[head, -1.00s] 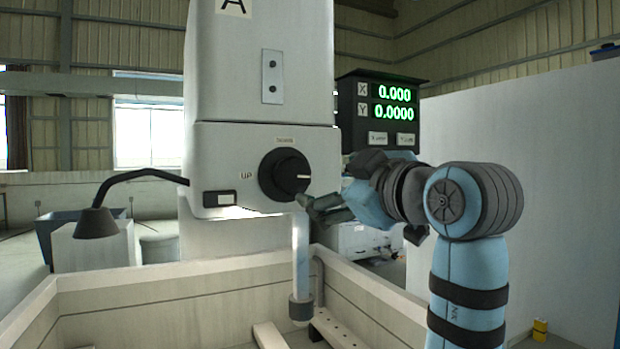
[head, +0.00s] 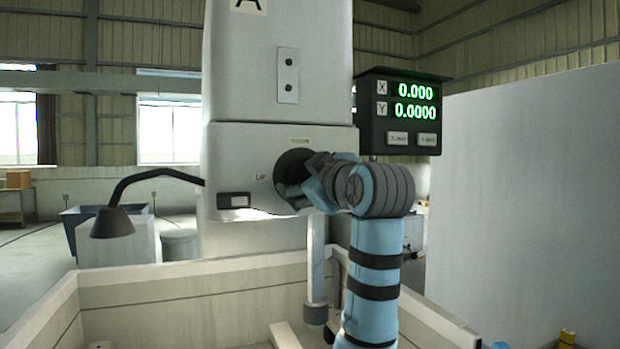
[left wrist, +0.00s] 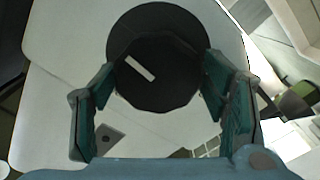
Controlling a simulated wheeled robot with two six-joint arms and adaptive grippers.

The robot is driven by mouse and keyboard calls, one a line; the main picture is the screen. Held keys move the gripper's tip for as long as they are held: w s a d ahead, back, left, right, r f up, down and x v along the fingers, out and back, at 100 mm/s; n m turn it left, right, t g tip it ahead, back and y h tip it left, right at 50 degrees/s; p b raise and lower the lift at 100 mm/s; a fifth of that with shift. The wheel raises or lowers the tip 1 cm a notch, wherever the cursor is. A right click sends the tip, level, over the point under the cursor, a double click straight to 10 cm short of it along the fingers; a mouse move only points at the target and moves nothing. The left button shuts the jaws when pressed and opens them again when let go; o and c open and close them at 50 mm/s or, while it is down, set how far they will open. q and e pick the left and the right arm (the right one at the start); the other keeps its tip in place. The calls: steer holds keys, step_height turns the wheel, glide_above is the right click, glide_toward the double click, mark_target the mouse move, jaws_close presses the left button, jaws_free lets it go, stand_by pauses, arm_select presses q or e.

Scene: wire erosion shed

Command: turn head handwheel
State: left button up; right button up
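The head handwheel (head: 287,164) is a round black knob on the front of the pale machine head (head: 240,165). My left gripper (head: 303,188) is at it and hides its right and lower parts in the head view. In the left wrist view the handwheel (left wrist: 158,65) shows a wide rim and a raised centre with a white mark slanting down to the right. My left gripper (left wrist: 160,82) is open there, one finger on each side of the raised centre. I cannot tell whether the fingers touch it. My right gripper is not in view.
A readout box (head: 402,112) with green digits hangs right of the head. A black bent lamp (head: 112,220) sticks out on the left. A vertical tube (head: 316,270) hangs below the head into the pale-walled tank (head: 180,288). A white panel (head: 530,200) stands at right.

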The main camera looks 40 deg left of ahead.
arm_select(q)
steer(key=shift+w+d+f, duration=0.1)
steer(key=shift+w, duration=0.05)
steer(key=c, duration=0.7)
steer(key=shift+m, duration=0.4)
steer(key=m+p, duration=0.1)
steer(key=m, duration=0.2)
steer(key=shift+m, duration=0.3)
steer(key=m+p, duration=0.1)
steer(key=m, duration=0.3)
steer(key=m+p, duration=0.1)
steer(key=m, duration=0.4)
steer(key=shift+m+p, duration=0.4)
steer(key=m+p, duration=0.2)
steer(key=m, duration=0.3)
steer(key=shift+m, duration=0.3)
